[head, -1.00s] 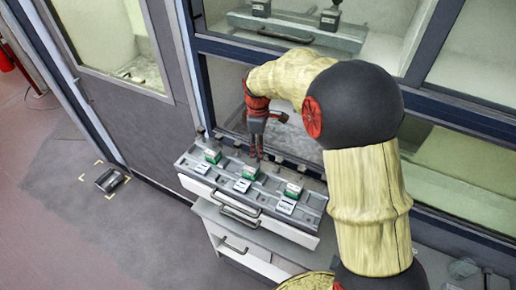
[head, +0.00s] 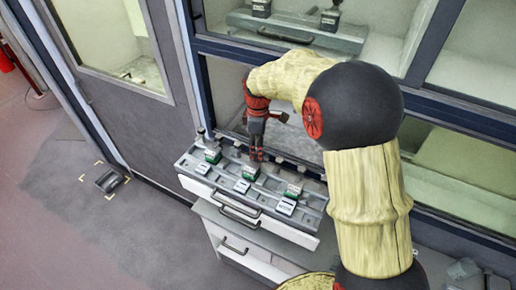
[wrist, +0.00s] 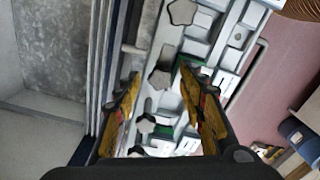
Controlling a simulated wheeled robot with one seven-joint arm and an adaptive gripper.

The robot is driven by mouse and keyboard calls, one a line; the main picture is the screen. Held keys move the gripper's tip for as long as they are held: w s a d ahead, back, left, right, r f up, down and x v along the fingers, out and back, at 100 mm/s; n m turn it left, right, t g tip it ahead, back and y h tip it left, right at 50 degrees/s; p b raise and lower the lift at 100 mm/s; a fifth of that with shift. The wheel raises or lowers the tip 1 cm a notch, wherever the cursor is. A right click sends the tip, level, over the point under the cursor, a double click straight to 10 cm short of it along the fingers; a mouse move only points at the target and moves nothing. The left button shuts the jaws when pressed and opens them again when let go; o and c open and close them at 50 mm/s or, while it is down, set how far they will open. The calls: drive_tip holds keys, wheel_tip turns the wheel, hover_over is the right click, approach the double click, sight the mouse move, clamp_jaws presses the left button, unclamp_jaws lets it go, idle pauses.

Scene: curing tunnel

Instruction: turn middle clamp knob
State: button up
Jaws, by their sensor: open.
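A grey clamp fixture (head: 313,222) holds a row of clamps with green-and-white blocks, and it stands in front of the window. My gripper (head: 256,156) points down over the middle clamp (head: 250,171), and hides its knob in the head view. In the wrist view my gripper (wrist: 160,104) is open, one finger on each side. A grey lobed knob (wrist: 160,82), seemingly the middle one, shows between the fingers towards their tips. I cannot tell whether they touch it. Another lobed knob (wrist: 182,11) is at the top, and a smaller one (wrist: 145,125) is lower down.
The fixture sits on a white drawer cabinet (head: 262,262) with handles. The dark window frame (head: 290,60) runs close behind it. A similar fixture (head: 290,34) shows in the glass. A small dark object (head: 108,181) lies on the floor at left, where there is free room.

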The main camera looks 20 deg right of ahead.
wheel_tip(320, 180, up, 12)
idle(0.7)
idle(0.4)
drive_tip(key=s+f+m+t+b, duration=0.2)
drive_tip(key=s+f+m+b, duration=0.4)
drive_tip(key=s, duration=0.8)
drive_tip(key=s+f+m+t+b, duration=0.3)
drive_tip(key=s+f+m+b, duration=0.3)
drive_tip(key=s+f+b, duration=0.4)
drive_tip(key=s+b, duration=0.5)
drive_tip(key=shift+a+f+m+t, duration=0.15)
drive_tip(key=shift+a+m+t, duration=0.15)
drive_tip(key=shift+m, duration=0.1)
